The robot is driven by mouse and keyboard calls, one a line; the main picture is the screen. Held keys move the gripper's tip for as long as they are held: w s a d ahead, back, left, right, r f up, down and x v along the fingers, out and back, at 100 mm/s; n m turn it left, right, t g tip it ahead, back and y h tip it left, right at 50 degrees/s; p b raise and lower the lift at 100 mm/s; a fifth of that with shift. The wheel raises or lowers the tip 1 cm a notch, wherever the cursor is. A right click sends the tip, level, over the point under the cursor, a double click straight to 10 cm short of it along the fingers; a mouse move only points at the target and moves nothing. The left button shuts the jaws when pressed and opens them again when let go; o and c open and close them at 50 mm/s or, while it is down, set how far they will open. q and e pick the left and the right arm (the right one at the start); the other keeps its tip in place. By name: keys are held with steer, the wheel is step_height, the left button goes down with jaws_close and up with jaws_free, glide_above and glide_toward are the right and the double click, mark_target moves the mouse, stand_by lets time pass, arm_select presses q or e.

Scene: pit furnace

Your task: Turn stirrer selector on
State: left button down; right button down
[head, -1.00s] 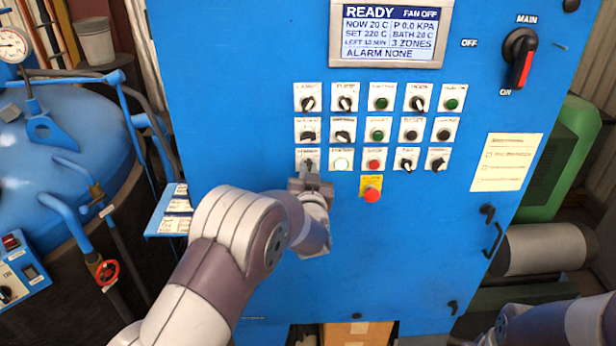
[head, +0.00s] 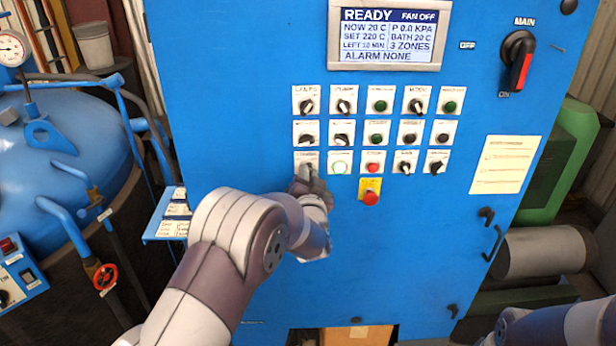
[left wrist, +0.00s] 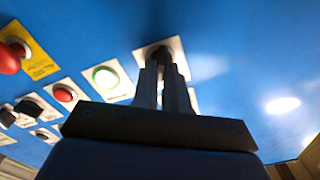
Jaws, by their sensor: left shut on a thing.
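The selector at the lower left of the button grid (head: 306,158) is a small dark knob on a white plate. Its label is too small to read surely. My left gripper (head: 307,172) reaches it from below, and its fingers cover most of the knob. In the left wrist view the two fingers of my left gripper (left wrist: 163,78) are closed around the dark knob (left wrist: 161,56) on its white plate. The knob's exact pointing is hidden by the fingers. My right gripper is not in view; only part of my right arm shows at the lower right.
A lit green-white button (head: 340,168) sits just right of the selector, then a red button (head: 372,168). A red emergency button (head: 370,198) on a yellow plate is below. The display (head: 391,37) reads READY. The blue panel below is bare.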

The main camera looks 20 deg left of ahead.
arm_select(q)
steer(key=shift+r, duration=0.15)
steer(key=c, duration=1.3)
jaws_free()
steer(key=shift+o, duration=0.7)
steer(key=shift+w+a+f, duration=0.1)
steer(key=shift+w+f, duration=0.1)
steer(key=shift+s, duration=0.1)
steer(key=b+v, duration=0.4)
steer(key=v, duration=0.8)
steer(key=shift+s+b, duration=0.25)
steer(key=shift+b, duration=0.05)
